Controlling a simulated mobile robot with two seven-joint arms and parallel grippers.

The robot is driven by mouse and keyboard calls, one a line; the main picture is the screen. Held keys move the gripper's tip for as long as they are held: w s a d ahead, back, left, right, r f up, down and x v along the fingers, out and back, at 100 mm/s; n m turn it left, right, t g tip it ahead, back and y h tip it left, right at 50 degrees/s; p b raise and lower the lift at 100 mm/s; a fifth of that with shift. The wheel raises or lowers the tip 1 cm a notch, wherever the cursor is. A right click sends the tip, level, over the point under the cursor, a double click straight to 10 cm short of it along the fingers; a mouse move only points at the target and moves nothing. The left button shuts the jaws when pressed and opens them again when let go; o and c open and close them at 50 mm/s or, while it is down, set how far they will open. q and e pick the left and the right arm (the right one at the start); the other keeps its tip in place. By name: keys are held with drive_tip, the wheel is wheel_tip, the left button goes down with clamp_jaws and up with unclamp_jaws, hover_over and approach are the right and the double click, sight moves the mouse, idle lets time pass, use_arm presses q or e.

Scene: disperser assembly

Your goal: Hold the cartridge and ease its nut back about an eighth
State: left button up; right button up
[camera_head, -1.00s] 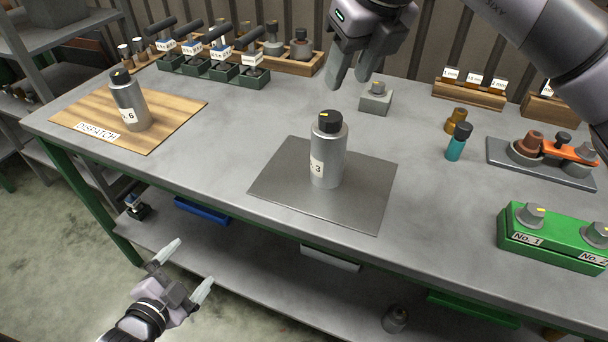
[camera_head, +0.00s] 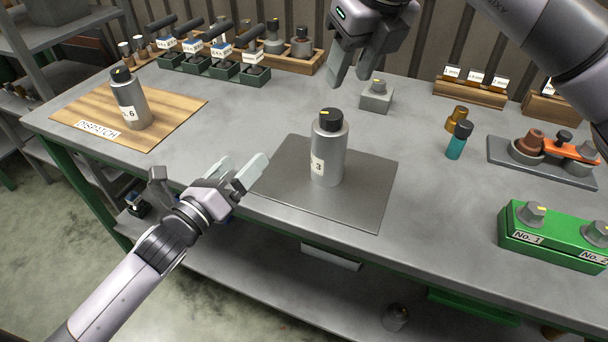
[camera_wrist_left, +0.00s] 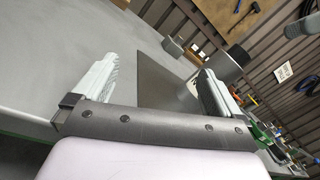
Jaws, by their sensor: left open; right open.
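The cartridge (camera_head: 328,158), a grey cylinder labelled 3, stands upright on a dark metal plate (camera_head: 362,205) in the middle of the bench. Its black nut (camera_head: 331,119) on top bears a yellow mark. My left gripper (camera_head: 243,172) is open and empty at the plate's left edge, to the left of the cartridge and apart from it. In the left wrist view the cartridge (camera_wrist_left: 226,66) shows near the right finger, partly hidden by it. My right gripper (camera_head: 351,70) is open and empty above the bench, behind the cartridge.
A second cartridge (camera_head: 130,100) labelled 6 stands on the wooden dispatch board (camera_head: 180,101). A small grey block (camera_head: 376,101) sits behind the plate. A teal-bodied piece (camera_head: 457,146), a green block (camera_head: 550,251) and a tool tray (camera_head: 530,165) lie to the right.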

sight(329, 157)
use_arm(q)
drive_tip(key=d+m, duration=0.2)
drive_tip(key=d, duration=0.2)
drive_tip(key=d+m+g+h, duration=0.1)
drive_tip(key=d, duration=0.3)
drive_tip(key=s+d+m+g+h, duration=0.1)
drive_tip(key=d+m, duration=0.1)
drive_tip(key=d, duration=0.2)
drive_tip(key=shift+d+r+m, duration=0.1)
drive_tip(key=shift+r+m, duration=0.1)
drive_tip(key=shift+m, duration=0.1)
drive_tip(key=shift+d+f+m+h, duration=0.15)
drive_tip(key=shift+m+h, duration=0.15)
drive_tip(key=shift+m, duration=0.3)
drive_tip(key=shift+w+f+m, duration=0.15)
drive_tip(key=shift+f+m, duration=0.05)
drive_tip(key=shift+m, duration=0.3)
drive_tip(key=shift+w+d, duration=0.1)
drive_tip(key=shift+w, duration=0.1)
drive_tip(key=shift+x, duration=3.3)
drive_tip(key=shift+f, duration=0.1)
drive_tip(key=c, duration=1.8)
drive_tip(key=o, duration=0.9)
drive_tip(key=c, duration=0.5)
